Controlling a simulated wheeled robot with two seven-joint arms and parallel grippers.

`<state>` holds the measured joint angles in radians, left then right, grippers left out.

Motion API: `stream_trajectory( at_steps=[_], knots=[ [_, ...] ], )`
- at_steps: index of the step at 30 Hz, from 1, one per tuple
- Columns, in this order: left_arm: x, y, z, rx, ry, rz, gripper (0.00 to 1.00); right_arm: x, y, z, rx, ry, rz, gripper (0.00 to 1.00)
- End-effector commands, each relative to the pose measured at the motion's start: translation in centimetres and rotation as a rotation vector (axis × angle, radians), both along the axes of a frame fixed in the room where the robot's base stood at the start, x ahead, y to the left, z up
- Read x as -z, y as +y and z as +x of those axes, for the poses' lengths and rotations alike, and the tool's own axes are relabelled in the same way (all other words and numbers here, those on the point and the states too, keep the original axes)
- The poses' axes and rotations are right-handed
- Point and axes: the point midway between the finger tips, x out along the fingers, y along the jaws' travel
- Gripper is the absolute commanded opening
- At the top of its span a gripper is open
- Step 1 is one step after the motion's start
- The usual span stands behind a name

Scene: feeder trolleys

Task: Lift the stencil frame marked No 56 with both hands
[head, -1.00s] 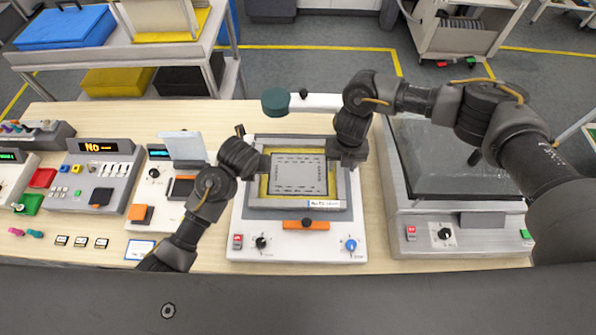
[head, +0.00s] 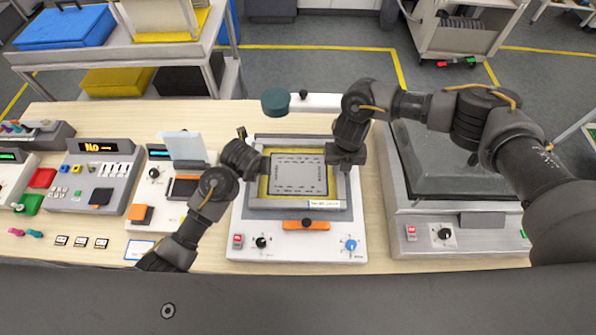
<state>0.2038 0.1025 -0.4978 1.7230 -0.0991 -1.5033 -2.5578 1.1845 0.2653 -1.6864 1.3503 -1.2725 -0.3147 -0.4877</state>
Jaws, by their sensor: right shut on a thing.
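The stencil frame (head: 270,203) is a grey rectangular frame with a yellow inner border and a grey perforated sheet. It lies level at the white printer unit (head: 300,242); I cannot tell whether it touches the bed. A small white label (head: 323,204) is on its front right edge, too small to read surely. My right gripper (head: 338,163) is shut on the frame's right side. My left gripper (head: 264,166) is at the frame's left side; its fingers are too small and dark to show whether they are closed.
A grey machine with a glassy cover (head: 455,165) is close on the right. Control boxes (head: 92,175) and a small white device (head: 160,205) are on the left. A trolley (head: 170,53) stands behind the bench.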

Motion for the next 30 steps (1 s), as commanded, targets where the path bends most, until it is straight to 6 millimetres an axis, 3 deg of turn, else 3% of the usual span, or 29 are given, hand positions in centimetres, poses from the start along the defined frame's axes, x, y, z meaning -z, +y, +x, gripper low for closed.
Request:
stream_trajectory(
  at_steps=[11,24,30],
  knots=[
    [-0.3,0.0,0.0,0.0,-0.001,0.0,0.0,-0.3,-0.1,0.0,0.0,-0.001,-0.001,0.0],
    [-4.4,0.0,0.0,0.0,0.0,0.0,0.0,-4.4,-0.1,0.1,0.001,-0.001,-0.001,0.0],
    [-5.2,0.0,0.0,0.0,0.0,0.001,0.0,-5.2,-0.1,0.0,0.001,-0.001,-0.001,0.0]
  ],
)
